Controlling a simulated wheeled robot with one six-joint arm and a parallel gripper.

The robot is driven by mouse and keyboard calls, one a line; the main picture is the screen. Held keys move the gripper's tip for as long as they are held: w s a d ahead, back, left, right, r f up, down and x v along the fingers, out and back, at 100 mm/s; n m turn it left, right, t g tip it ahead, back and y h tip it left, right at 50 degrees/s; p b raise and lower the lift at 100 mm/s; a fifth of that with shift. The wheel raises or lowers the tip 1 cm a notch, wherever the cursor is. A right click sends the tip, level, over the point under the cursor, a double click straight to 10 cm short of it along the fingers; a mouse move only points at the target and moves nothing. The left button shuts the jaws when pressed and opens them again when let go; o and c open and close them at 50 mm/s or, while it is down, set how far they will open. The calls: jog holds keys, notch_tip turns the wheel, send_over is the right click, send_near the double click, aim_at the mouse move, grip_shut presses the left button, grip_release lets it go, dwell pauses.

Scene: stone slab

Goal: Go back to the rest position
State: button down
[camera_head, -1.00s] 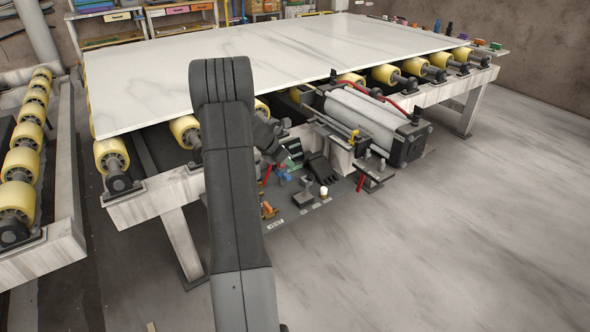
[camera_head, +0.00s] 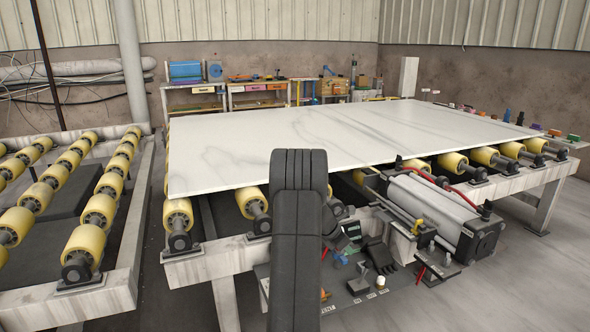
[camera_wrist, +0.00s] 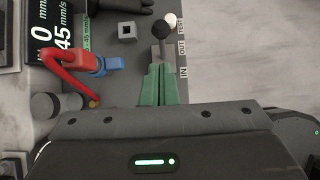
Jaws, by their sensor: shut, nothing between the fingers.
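My gripper (camera_wrist: 159,68) shows in the wrist view with its green fingers together and nothing between them. The fingertips are close to a lever with a dark ball knob (camera_wrist: 164,30) on the control panel (camera_wrist: 125,80); I cannot tell if they touch it. The panel carries IN, OUT and TEST labels beside the lever. In the head view my dark arm (camera_head: 297,240) rises in front of the machine and hides part of the panel and rollers. My gripper cannot be made out clearly there.
A white stone slab (camera_head: 290,145) lies on a yellow-roller table. A grey cylinder unit (camera_head: 440,210) sticks out at its front right. Red and blue fittings (camera_wrist: 85,62) stand left of my fingers. Another roller conveyor (camera_head: 100,210) is at left. Floor at right is clear.

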notch_tip(320, 180, down, 8)
jog(key=d+h+b, duration=0.1)
jog(key=h+b, duration=0.1)
jog(key=b, duration=1)
jog(key=shift+w+t, duration=0.2)
jog(key=shift+t, duration=0.2)
jog(key=shift+r+b, duration=0.1)
jog(key=shift+b, duration=0.2)
jog(key=shift+r+p, duration=0.15)
jog(key=shift+p, duration=0.2)
